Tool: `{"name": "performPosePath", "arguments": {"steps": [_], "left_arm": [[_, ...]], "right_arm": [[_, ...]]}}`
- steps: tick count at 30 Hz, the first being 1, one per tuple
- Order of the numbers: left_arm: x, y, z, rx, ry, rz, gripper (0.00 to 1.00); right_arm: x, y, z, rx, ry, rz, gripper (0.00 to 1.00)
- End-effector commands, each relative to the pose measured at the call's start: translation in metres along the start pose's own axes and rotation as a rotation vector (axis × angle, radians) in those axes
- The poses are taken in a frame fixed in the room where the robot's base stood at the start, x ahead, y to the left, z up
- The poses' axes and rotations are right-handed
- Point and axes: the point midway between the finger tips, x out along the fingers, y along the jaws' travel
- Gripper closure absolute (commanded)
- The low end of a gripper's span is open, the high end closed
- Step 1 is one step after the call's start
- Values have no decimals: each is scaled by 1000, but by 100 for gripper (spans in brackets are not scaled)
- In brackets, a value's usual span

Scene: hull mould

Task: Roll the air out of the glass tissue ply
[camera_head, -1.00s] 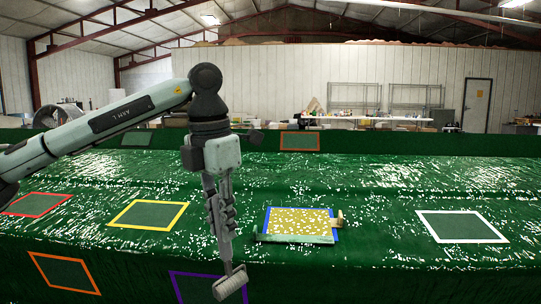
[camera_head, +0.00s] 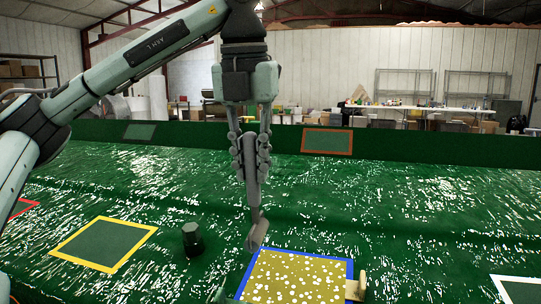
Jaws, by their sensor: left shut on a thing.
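The glass tissue ply (camera_head: 300,278) is a yellowish sheet with many white spots, inside a blue frame (camera_head: 318,255) at the bottom centre. The picture's lower edge cuts off its near part. My right gripper is not in view.
A dark cylinder (camera_head: 192,239) stands left of the ply, and a pale wooden piece (camera_head: 355,287) is at its right edge. Yellow (camera_head: 65,248), white (camera_head: 500,280) and brown (camera_head: 304,141) frames mark other patches on the glossy green mould (camera_head: 420,215), which is mostly clear.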

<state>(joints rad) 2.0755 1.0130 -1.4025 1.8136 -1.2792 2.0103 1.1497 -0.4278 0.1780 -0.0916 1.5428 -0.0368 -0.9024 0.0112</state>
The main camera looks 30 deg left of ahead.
Motion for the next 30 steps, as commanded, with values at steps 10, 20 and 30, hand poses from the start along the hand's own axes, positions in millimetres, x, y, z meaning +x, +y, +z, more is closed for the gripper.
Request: {"name": "performPosePath", "arguments": {"steps": [10, 20, 30], "left_arm": [[0, 0, -33, 3, -3, -1, 100], [0, 1, -83, 2, -4, 0, 100], [0, -55, -80, 5, 0, -1, 100]], "right_arm": [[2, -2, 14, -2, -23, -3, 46], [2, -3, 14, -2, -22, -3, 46], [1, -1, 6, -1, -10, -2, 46]]}}
